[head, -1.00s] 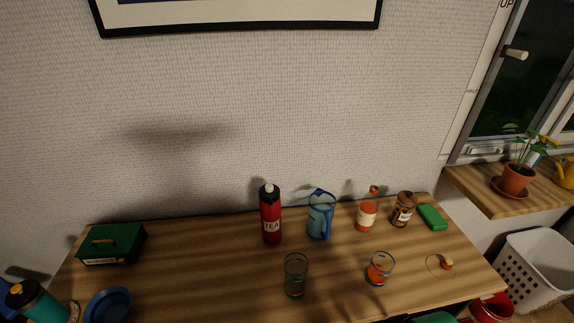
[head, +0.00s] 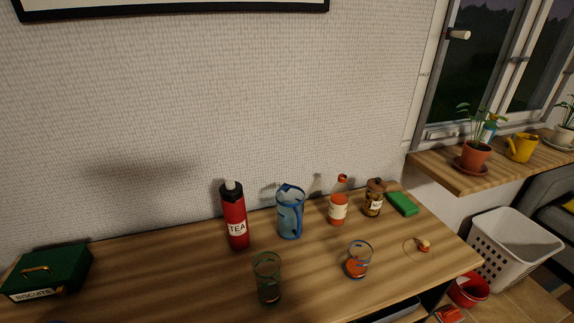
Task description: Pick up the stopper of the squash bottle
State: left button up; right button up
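The squash bottle (head: 338,210) is clear glass with orange liquid and a pale label. It stands upright near the back of the wooden table, with a reddish top at its neck. A small tan and reddish piece (head: 424,246), which looks like a stopper, lies on the table at the right, in front of the green block and beside a thin round mark. It is apart from the bottle and too small to make out fully. Neither of my grippers is in view.
On the table (head: 200,275) stand a red tea flask (head: 235,218), a blue jug (head: 290,212), a brown-lidded jar (head: 373,198), a green block (head: 403,204), two glasses (head: 267,279) (head: 357,262) and a biscuit tin (head: 47,272). A white basket (head: 510,247) stands on the floor right of the table.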

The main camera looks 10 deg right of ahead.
aim_at(425, 246)
jog(key=z, duration=1.55)
jog(key=l, duration=0.1)
